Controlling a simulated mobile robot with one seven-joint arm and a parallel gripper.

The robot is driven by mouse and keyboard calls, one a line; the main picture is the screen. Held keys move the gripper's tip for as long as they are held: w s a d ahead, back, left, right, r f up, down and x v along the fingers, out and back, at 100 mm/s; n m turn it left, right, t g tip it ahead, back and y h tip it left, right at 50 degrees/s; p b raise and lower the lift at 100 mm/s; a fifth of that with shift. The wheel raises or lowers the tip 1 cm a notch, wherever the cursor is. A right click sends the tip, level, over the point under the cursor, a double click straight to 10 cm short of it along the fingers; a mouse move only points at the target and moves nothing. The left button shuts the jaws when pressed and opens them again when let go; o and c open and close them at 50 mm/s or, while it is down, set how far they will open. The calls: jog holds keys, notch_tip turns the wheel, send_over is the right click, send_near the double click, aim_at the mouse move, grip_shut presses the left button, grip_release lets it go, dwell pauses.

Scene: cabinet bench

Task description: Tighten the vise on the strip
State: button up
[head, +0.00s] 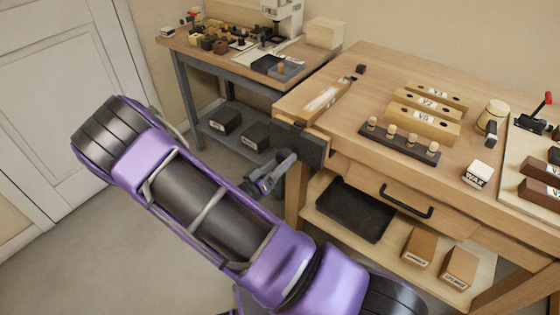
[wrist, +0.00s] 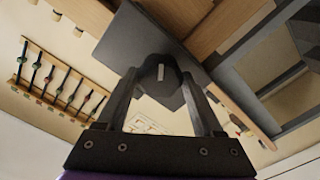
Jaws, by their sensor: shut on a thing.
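The vise (head: 312,148) is a dark plate at the left end of the wooden workbench. A pale wooden strip (head: 326,96) lies along that end, by the vise; I cannot tell whether the jaws touch it. My gripper (head: 272,178) is at the outer side of the vise. In the wrist view, my gripper (wrist: 160,82) has a finger on each side of the vise's dark round hub (wrist: 158,68), which has a light mark on its face. The vise plate (wrist: 128,38) shows behind the hub. My gripper is shut on the hub.
On the workbench (head: 385,75) are labelled wooden blocks (head: 424,107), a dark peg rack (head: 398,146), a mallet (head: 492,119) and a wax block (head: 478,174). A side bench (head: 232,64) stands behind left. Open floor (head: 60,260) lies left of my arm.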

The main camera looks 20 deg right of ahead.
jog(key=m, duration=0.3)
jog(key=shift+m, duration=0.3)
jog(key=o, duration=1.2)
jog(key=shift+c, duration=0.2)
jog(key=v, duration=0.7)
